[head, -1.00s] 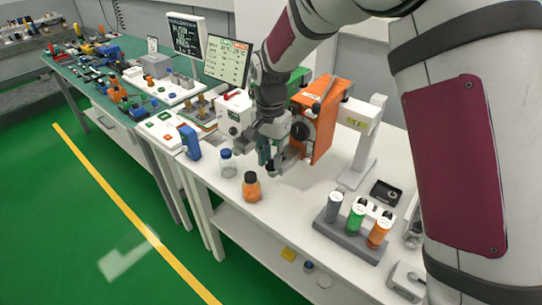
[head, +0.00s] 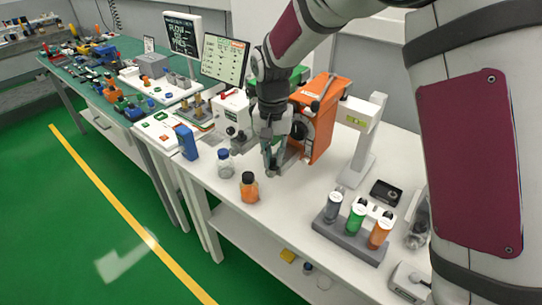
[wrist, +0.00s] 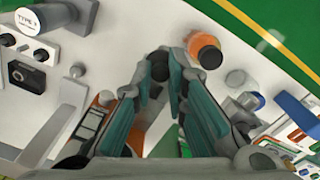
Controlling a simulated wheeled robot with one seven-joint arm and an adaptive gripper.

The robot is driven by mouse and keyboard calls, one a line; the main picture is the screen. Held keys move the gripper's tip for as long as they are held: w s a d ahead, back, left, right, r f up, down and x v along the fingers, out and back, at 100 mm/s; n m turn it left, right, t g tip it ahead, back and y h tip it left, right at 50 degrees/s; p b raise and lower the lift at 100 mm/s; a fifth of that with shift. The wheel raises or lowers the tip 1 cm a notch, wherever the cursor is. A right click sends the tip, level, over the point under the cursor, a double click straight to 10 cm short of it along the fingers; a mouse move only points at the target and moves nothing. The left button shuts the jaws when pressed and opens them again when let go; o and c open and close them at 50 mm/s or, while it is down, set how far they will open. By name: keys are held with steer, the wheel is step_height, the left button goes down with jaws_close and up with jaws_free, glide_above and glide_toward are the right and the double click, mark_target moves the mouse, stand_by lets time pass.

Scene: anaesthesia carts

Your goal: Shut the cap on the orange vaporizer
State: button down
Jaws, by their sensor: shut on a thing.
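The orange vaporizer (head: 326,122) stands on the white bench, with a dark round dial (head: 298,130) on its front. It also shows in the wrist view (wrist: 100,112), partly hidden by my finger. A grey flap-like part with a black knob (wrist: 159,66), apparently the cap, reaches out low at its front. My gripper (head: 272,170) is just in front of the vaporizer, pointing down. In the wrist view its teal-padded fingers (wrist: 160,80) are on either side of the grey part, closed on it near the black knob. Whether the cap is seated is hidden.
An orange bottle with a dark cap (head: 249,187) and a clear blue-capped bottle (head: 225,163) stand near the front edge. A rack of canisters (head: 350,239) is to the right. A white post (head: 362,140) rises beside the vaporizer. Bare bench lies between bottle and rack.

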steer(key=n, duration=0.2)
steer(key=n+b, duration=0.1)
steer(key=shift+w+d+n, duration=0.4)
steer(key=n, duration=0.2)
steer(key=n+b, duration=0.1)
steer(key=shift+w+d+n, duration=0.25)
steer(key=shift+w+n, duration=0.05)
steer(key=shift+w, duration=0.05)
steer(key=n, duration=0.1)
steer(key=w+n, duration=0.1)
steer(key=n, duration=0.1)
steer(key=shift+d+b, duration=0.1)
steer(key=shift+b, duration=0.25)
steer(key=shift+w+n+h+b, duration=0.15)
steer(key=shift+n, duration=0.75)
steer(key=shift+w+n+h+b, duration=0.15)
steer(key=shift+n, duration=0.75)
steer(key=shift+r, duration=0.1)
steer(key=c, duration=1.6)
jaws_free()
steer(key=shift+o, duration=0.2)
